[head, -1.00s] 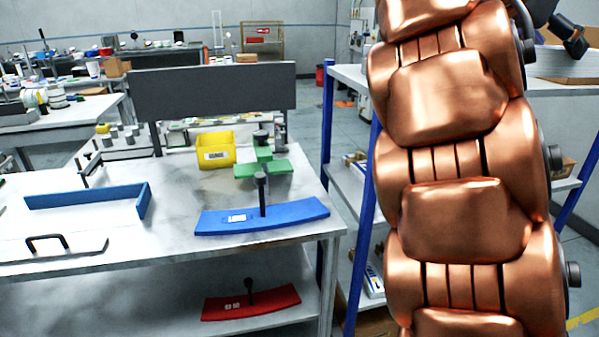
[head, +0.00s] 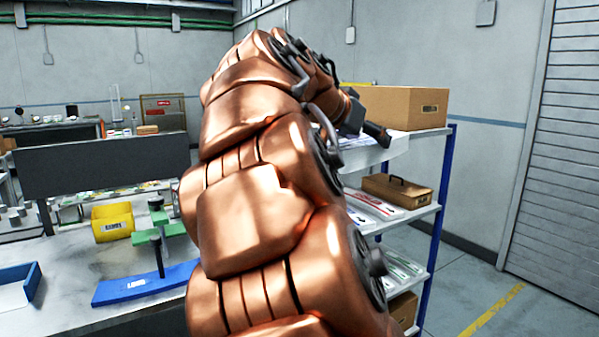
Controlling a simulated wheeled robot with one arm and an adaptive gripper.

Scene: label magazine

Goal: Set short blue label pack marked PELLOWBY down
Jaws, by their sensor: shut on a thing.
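My gripper (head: 367,128) shows only in part, as a dark end beyond my copper arm, over the top of the shelf rack (head: 428,136). It is shut, but its fingertips and what lies between them are hard to make out. I cannot make out the short blue label pack or its PELLOWBY marking. White sheets or packs (head: 398,146) lie on the rack top just below and beside the gripper; whether they touch it I cannot tell.
A cardboard box (head: 400,107) stands behind the gripper on the rack top. A brown case (head: 396,191) and flat packs (head: 370,205) fill the shelf below. Floor at right is clear.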

